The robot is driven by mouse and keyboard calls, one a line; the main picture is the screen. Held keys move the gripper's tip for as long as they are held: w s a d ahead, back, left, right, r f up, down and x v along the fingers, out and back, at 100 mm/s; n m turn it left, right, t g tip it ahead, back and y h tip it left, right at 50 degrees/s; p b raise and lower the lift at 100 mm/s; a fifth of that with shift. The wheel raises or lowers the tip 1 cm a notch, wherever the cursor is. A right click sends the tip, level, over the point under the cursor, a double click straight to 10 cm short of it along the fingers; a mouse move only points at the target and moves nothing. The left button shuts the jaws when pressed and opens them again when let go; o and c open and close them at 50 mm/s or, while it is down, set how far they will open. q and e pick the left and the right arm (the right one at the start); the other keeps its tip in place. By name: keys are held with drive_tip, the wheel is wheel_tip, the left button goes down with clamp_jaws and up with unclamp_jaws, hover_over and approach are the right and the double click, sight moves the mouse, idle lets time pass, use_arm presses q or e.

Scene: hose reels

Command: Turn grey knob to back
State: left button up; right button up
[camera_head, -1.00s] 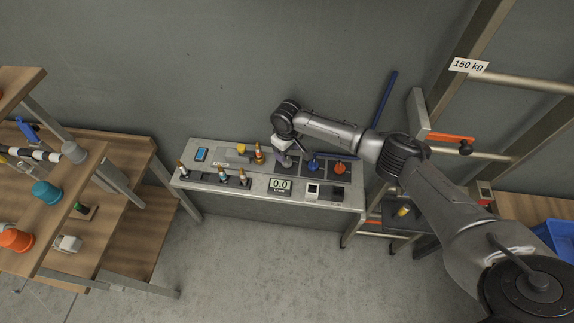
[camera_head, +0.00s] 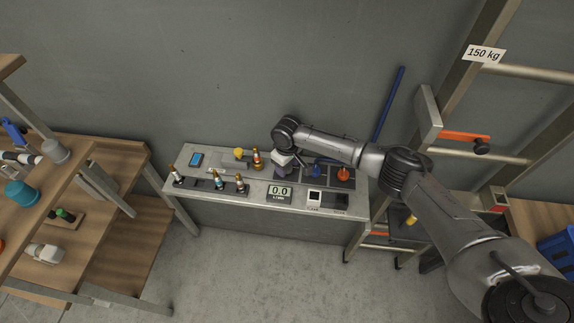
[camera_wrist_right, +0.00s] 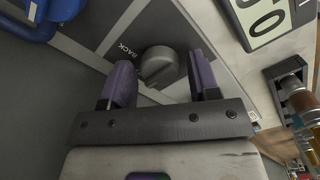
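The grey knob (camera_wrist_right: 162,68) shows in the right wrist view, on a dark panel plate (camera_wrist_right: 142,22). A "BACK" label (camera_wrist_right: 129,49) is printed beside it. My right gripper (camera_wrist_right: 164,77) has its two purple fingers on either side of the knob, with gaps visible between fingers and knob. In the head view my right gripper (camera_head: 285,170) points down over the bench panel and hides the grey knob. My left gripper is not in view.
A wooden shelf (camera_head: 120,165) stands left.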

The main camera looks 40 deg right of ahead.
drive_tip(key=c, duration=0.7)
drive_tip(key=shift+r+p, duration=0.1)
drive_tip(key=shift+p, duration=0.4)
drive_tip(key=m+p, duration=0.6)
drive_tip(key=p, duration=0.2)
drive_tip(key=shift+s+a+r+m+p, duration=0.1)
drive_tip(key=shift+m+p, duration=0.3)
drive_tip(key=m+p, duration=0.3)
drive_tip(key=m, duration=0.1)
drive_tip(key=shift+f+m, duration=0.2)
drive_tip(key=shift+m, duration=0.3)
drive_tip(key=shift+p, duration=0.3)
